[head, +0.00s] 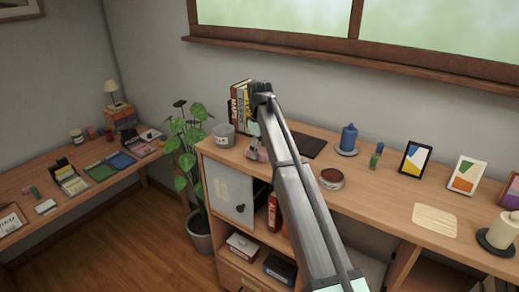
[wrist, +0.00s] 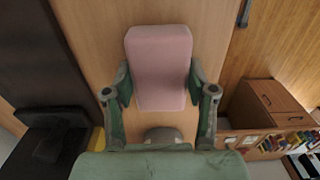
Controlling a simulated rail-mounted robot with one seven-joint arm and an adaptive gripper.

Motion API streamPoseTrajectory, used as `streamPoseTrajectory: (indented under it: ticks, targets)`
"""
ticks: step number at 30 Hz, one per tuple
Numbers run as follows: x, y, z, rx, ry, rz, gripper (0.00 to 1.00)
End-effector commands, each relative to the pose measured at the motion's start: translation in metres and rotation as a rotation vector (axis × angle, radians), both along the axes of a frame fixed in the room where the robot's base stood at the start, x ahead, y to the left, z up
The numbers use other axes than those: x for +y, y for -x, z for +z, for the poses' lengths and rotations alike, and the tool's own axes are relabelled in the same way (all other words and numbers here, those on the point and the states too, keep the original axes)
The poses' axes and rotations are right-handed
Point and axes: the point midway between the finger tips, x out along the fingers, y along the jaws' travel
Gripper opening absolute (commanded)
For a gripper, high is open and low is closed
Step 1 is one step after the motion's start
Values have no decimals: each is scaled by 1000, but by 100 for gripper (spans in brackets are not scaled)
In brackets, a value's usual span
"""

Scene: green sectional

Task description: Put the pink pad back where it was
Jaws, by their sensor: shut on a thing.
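The pink pad (wrist: 160,60) is a rounded block, upright in the wrist view. My gripper (wrist: 160,84) is shut on it, with one green-grey finger against each side. In the head view my gripper (head: 254,146) is low over the left end of the long wooden shelf unit, and a bit of the pink pad (head: 262,155) shows beside it. My arm hides part of that area. I cannot tell whether the pad touches the wooden top.
A grey cup (head: 224,135) stands just left of my gripper, and upright books (head: 240,105) stand behind it. A dark flat mat (head: 306,145) and a round tin (head: 331,179) lie to the right. A plant (head: 188,140) stands left of the unit.

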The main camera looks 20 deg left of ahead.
Motion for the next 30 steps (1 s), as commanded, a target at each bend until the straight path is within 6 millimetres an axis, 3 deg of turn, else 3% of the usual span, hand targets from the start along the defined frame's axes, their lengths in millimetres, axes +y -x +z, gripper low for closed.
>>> streamPoseTrajectory:
  ticks: [3, 4, 5, 6, 20, 30]
  targets:
    - [0, 0, -3, 0, 0, 0, 24]
    - [0, 0, -3, 0, 0, 0, 67]
    - [0, 0, -3, 0, 0, 0, 77]
    - [0, 0, -3, 0, 0, 0, 81]
    - [1, -1, 6, -1, -1, 0, 81]
    - [1, -2, 64, -2, -1, 0, 81]
